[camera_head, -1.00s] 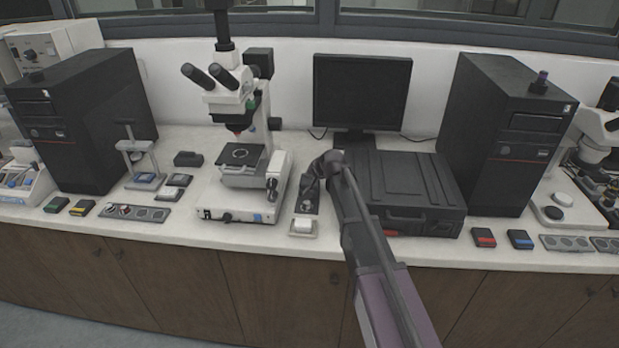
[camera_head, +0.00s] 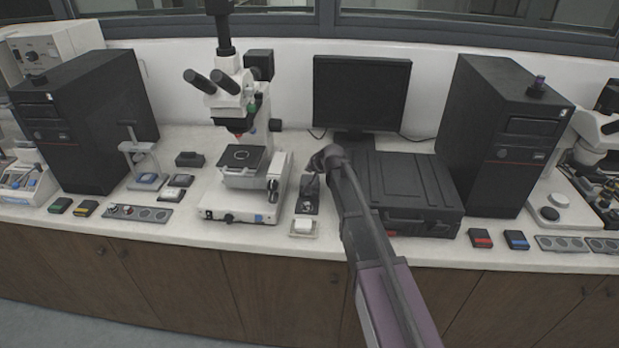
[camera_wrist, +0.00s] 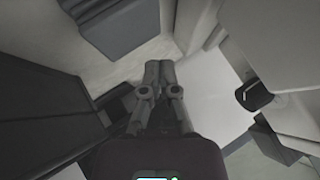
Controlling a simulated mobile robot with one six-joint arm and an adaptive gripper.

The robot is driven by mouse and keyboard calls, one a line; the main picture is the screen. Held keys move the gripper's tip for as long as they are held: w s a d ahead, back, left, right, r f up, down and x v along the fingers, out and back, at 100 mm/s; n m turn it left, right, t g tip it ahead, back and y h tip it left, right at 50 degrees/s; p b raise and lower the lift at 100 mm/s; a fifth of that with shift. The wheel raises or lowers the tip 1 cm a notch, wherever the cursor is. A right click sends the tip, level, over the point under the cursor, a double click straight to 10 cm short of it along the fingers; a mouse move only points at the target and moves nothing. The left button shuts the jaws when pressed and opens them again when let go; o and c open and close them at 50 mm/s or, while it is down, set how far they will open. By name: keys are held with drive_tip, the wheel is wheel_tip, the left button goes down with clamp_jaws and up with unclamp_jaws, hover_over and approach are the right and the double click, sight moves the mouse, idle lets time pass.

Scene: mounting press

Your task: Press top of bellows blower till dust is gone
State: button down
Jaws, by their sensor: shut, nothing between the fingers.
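My gripper (camera_head: 312,181) is over a small dark plate (camera_head: 307,203) on the bench, between the microscope and the black case. In the wrist view my gripper (camera_wrist: 158,68) has its two fingers together, with nothing between them. I cannot clearly make out the bellows blower; it may be the dark item at the plate, partly hidden by my gripper. I cannot tell whether the fingertips touch anything. A small tray (camera_head: 292,234) with a white block (camera_head: 303,226) sits in front of the plate. No dust can be made out at this size.
The microscope (camera_head: 240,205) stands close on the left. A black computer tower (camera_head: 500,140) stands further right. The bench front edge near the small tray is clear.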

drive_tip(key=shift+r+p, duration=1.4)
drive_tip(key=shift+r, duration=0.25)
drive_tip(key=shift+s+f, duration=0.1)
drive_tip(key=shift+s, duration=0.05)
idle(1.0)
